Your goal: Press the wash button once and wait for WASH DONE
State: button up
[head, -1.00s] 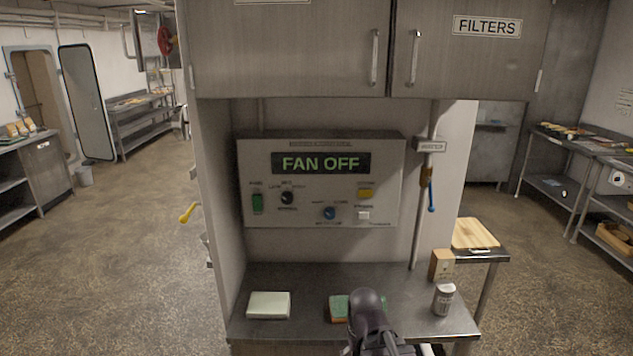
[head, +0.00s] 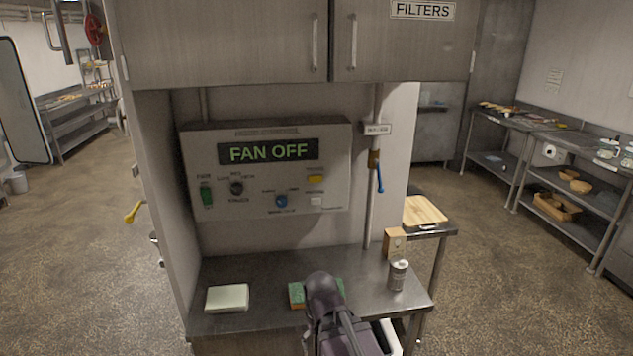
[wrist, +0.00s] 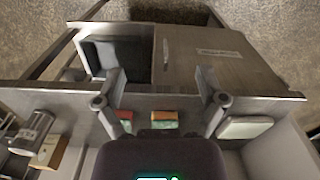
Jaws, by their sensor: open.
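The control panel (head: 265,222) is on the back wall of the alcove, under the cupboards. Its display (head: 268,151) reads FAN OFF. Below are a green switch (head: 207,197), a black knob (head: 237,188), a blue knob (head: 281,201), a yellow button (head: 315,179) and a white button (head: 316,201). The small labels are too blurred to tell which is the wash button. My gripper (wrist: 161,73) is open and empty in the wrist view, pointing down over the counter area, apart from the panel. In the head view my arm hides it.
The steel counter (head: 245,270) holds a pale block (head: 227,298), a green sponge (head: 297,294) partly behind my arm, a metal can (head: 398,275) and a cardboard box (head: 395,244). A pipe with a blue handle (head: 380,178) stands right of the panel. Cupboards (head: 225,45) overhang above.

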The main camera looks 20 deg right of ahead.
grip_shut()
dwell(1.3)
